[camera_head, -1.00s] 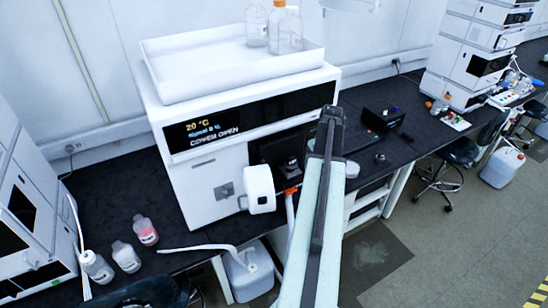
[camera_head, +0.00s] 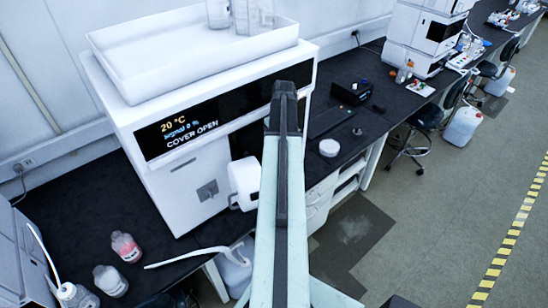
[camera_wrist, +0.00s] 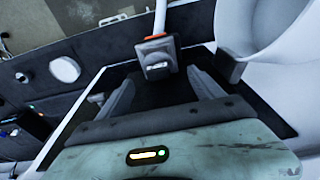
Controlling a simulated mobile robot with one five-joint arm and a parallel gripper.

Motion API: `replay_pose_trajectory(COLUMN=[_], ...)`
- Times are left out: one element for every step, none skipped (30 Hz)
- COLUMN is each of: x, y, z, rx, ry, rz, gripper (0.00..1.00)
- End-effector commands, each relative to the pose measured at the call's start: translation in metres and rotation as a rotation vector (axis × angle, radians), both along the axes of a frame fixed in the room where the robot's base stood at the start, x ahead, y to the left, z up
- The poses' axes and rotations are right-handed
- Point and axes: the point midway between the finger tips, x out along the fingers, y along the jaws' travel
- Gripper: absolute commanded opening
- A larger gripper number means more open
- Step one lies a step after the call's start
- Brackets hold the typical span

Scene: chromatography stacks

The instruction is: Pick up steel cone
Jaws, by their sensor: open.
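A small dark metallic piece (camera_head: 357,131) on the black bench may be the steel cone; it is too small to tell its shape. It lies just right of and behind a white round disc (camera_head: 329,148). In the wrist view a small dark spot (camera_wrist: 22,77) left of the white disc (camera_wrist: 65,70) may be the same piece. My gripper (camera_wrist: 160,92) is open, its two grey fingers apart with nothing held between them. It is away from the metallic piece. In the head view my arm hides the fingers.
A white instrument (camera_head: 165,120) reading "COVER OPEN" has a white rounded part (camera_head: 245,183) jutting beside my arm. An orange and grey fitting (camera_wrist: 157,58) on a white tube is just ahead of my fingers. Bottles (camera_head: 126,247) stand left.

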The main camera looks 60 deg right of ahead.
Motion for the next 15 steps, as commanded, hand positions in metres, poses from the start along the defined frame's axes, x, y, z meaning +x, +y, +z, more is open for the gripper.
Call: replay_pose_trajectory(x=[0.000, 0.001, 0.001, 0.002, 0.003, 0.003, 0.004, 0.005, 0.006, 0.006, 0.007, 0.007, 0.007, 0.007, 0.007], y=[0.000, -0.001, -0.001, -0.002, -0.002, -0.003, -0.004, -0.004, -0.004, -0.004, -0.004, -0.005, -0.004, -0.004, -0.004], z=[-0.003, -0.006, -0.012, -0.016, -0.022, -0.029, -0.035, -0.040, -0.046, -0.050, -0.052, -0.053, -0.053, -0.052, -0.051], rx=[0.000, 0.000, 0.000, 0.000, 0.000, 0.000, 0.000, 0.000, 0.000, 0.000, 0.000, 0.000, 0.000, 0.000, 0.000], ry=[0.000, 0.000, 0.000, 0.000, 0.000, 0.000, 0.000, 0.000, 0.000, 0.000, 0.000, 0.000, 0.000, 0.000, 0.000], rz=[0.000, 0.000, 0.000, 0.000, 0.000, 0.000, 0.000, 0.000, 0.000, 0.000, 0.000, 0.000, 0.000, 0.000, 0.000], gripper=[0.76, 0.76, 0.76, 0.76, 0.76, 0.76, 0.76, 0.76, 0.76, 0.76, 0.76, 0.76, 0.76, 0.76, 0.76])
